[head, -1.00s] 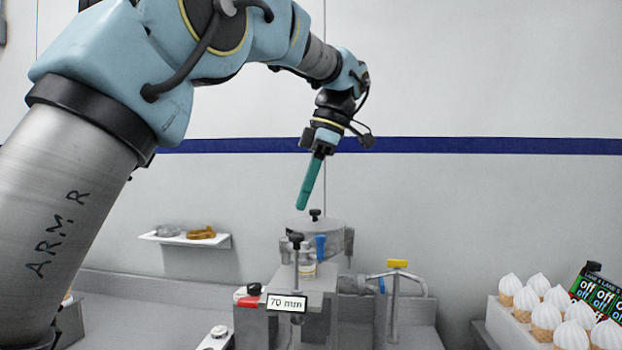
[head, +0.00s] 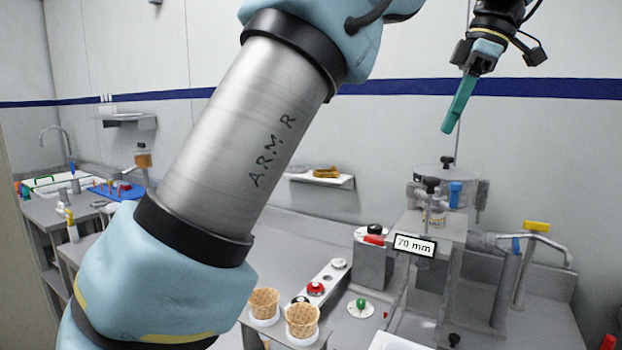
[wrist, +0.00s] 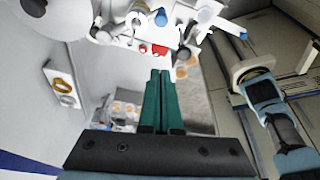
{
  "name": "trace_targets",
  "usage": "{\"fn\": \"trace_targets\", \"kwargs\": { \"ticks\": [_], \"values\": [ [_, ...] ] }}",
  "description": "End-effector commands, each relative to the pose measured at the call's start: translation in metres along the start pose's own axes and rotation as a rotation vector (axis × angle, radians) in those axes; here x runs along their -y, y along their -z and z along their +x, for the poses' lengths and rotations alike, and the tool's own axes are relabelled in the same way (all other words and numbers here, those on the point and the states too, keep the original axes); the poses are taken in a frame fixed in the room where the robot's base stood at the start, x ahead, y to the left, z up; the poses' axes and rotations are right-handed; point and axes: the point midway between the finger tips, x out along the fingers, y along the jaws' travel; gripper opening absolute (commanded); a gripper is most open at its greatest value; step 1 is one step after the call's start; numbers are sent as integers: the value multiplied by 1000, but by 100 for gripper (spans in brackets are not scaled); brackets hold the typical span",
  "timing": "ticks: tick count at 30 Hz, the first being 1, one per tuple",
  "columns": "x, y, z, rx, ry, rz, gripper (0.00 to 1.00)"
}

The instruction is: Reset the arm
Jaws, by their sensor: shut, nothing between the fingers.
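My gripper (head: 459,104) has teal fingers and hangs in the air at the upper right of the head view, pointing down. It is above the grey machine (head: 440,225), which carries a round drum and a "70 mm" sign (head: 414,245). The fingers are shut against each other with nothing between them. In the wrist view the two teal fingers (wrist: 160,80) lie side by side, with the machine at the top of the picture. My arm crosses the head view from lower left to top and hides part of the room.
A wall shelf (head: 320,180) is behind. A sink bench with a blue tray (head: 115,190) is at the left. The air around my gripper is free.

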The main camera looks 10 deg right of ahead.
Motion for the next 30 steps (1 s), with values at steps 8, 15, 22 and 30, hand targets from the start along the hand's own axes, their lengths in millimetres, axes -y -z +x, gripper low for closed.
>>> {"fn": "trace_targets", "kwargs": {
  "ticks": [8,15,22,30],
  "values": [
    [-36,68,88,78,26,226,0],
    [-27,160,220,204,-28,562,0],
    [43,226,331,256,-149,838,0],
    [142,254,409,209,-261,1068,0]
  ]
}}
